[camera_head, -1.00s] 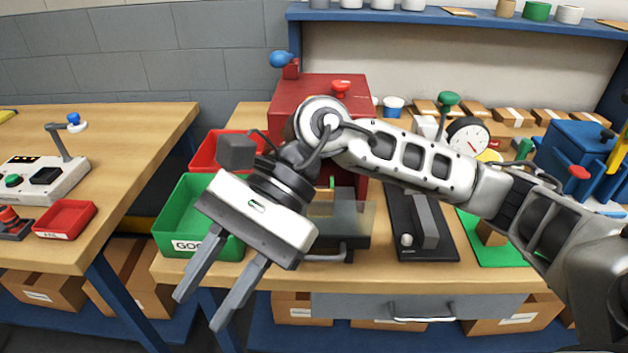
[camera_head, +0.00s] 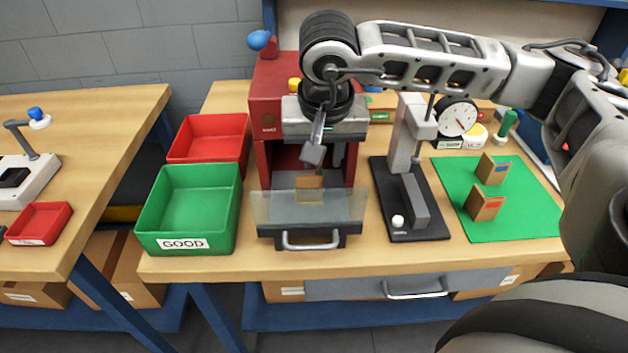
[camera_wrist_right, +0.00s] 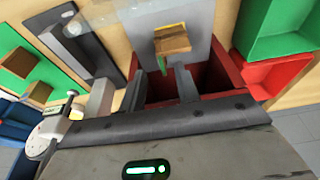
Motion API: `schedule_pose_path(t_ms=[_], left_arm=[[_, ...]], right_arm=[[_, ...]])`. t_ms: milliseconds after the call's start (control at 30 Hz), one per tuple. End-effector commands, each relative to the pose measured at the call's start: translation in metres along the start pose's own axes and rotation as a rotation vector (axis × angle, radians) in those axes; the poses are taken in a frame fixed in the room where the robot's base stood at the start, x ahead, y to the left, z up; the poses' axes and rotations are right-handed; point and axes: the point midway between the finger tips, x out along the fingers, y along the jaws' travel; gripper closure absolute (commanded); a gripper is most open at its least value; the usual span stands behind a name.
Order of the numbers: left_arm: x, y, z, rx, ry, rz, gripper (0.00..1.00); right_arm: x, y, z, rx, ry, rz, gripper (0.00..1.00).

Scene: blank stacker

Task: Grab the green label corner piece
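The corner piece, a small wooden block (camera_head: 309,183), sits at the front opening of the red machine (camera_head: 278,110), over its grey tray. In the right wrist view the block (camera_wrist_right: 172,39) has a green strip on its near side. My right gripper (camera_head: 325,150) points down in front of the machine, above and behind the block. In the right wrist view its two fingers (camera_wrist_right: 160,72) are apart with nothing between them, and the block lies just beyond their tips. My left gripper is not in view.
A green GOOD bin (camera_head: 188,205) and a red bin (camera_head: 208,140) stand left of the machine. A dial gauge stand (camera_head: 410,200) is close on its right. A green mat (camera_head: 520,205) holds blue-labelled (camera_head: 492,168) and red-labelled (camera_head: 485,204) wooden blocks.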

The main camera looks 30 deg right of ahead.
Motion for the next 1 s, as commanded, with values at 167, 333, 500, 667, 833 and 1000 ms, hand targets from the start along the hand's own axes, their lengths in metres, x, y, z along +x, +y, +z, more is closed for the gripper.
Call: schedule_pose_path(t_ms=[167,333,500,667,833,1000], left_arm=[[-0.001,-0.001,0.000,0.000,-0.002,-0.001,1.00],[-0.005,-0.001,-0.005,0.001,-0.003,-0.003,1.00],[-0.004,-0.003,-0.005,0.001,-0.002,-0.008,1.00],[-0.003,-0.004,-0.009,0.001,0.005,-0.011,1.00],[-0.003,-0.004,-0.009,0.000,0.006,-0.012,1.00],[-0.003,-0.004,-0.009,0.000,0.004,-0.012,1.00]], right_arm=[[0.013,0.000,0.000,0.000,0.000,0.000,0.68],[0.031,-0.001,-0.001,-0.001,-0.004,0.002,0.68],[0.057,-0.002,-0.001,0.001,-0.003,0.002,0.68],[0.065,-0.002,-0.002,0.001,0.000,0.000,0.68],[0.066,-0.002,-0.002,0.001,0.000,-0.001,0.68],[0.065,-0.002,-0.002,0.001,0.000,-0.001,1.00]])
